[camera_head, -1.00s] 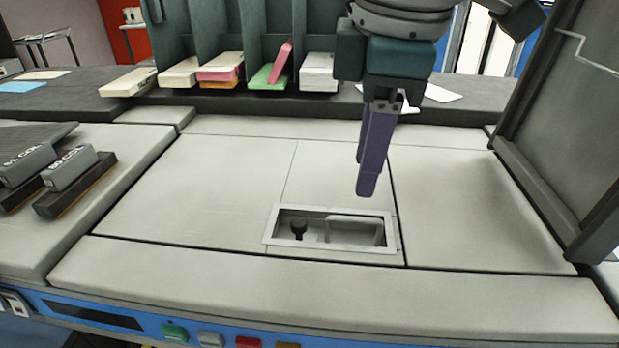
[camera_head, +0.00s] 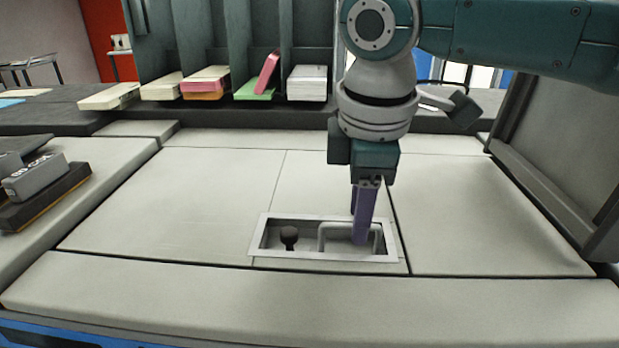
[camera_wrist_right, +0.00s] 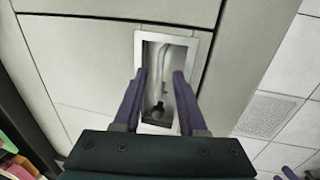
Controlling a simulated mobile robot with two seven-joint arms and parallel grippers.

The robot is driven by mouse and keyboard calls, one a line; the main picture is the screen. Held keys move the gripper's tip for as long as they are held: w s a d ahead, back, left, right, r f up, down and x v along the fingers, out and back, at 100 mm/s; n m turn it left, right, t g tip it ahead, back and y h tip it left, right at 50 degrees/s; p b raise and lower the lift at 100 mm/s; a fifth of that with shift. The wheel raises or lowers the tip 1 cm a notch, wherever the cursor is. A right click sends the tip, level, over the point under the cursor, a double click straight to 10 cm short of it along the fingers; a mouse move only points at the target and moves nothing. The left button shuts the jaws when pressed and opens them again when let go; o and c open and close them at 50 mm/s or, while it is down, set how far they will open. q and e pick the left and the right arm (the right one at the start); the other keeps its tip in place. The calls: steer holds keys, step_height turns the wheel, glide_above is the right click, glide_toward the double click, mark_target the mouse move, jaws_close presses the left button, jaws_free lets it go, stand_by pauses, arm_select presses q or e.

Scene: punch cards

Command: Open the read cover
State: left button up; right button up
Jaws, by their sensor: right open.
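The read cover (camera_head: 235,190) is a pale panel in the machine's top, and it lies flat. A framed recess (camera_head: 256,245) near its front edge holds a grey bar handle (camera_head: 321,236) and a dark round knob (camera_head: 289,233). My right gripper (camera_head: 360,240) points down with its purple fingers at the handle's right part. In the right wrist view the gripper (camera_wrist_right: 160,75) is open, with the recess (camera_wrist_right: 197,48), the handle (camera_wrist_right: 165,57) and the knob (camera_wrist_right: 157,110) between its fingers. I cannot tell whether a finger touches the handle. My left gripper is not in view.
Card stacks (camera_head: 307,82) stand in the dark green pockets at the back. Dark labelled blocks (camera_head: 45,185) sit at the left. A dark framed panel (camera_head: 565,140) rises at the right. The pale top around the recess is clear.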

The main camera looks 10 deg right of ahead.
jaws_close()
stand_by(0.3)
stand_by(1.1)
